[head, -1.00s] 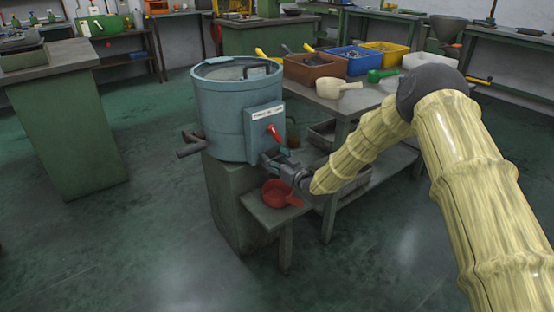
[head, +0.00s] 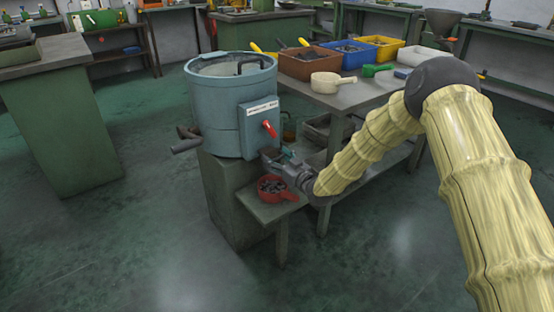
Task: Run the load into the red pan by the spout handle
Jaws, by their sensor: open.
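The red pan (head: 272,196) sits on a low green stand below the blue-grey drum (head: 215,105). Dark small pieces lie in the pan. My gripper (head: 273,159) is open just below that box, above the pan and under the red handle, apart from the handle as far as I can see. The spout mouth is mostly hidden by my gripper.
A dark pipe (head: 187,145) juts from the drum's left. The floor in front is clear.

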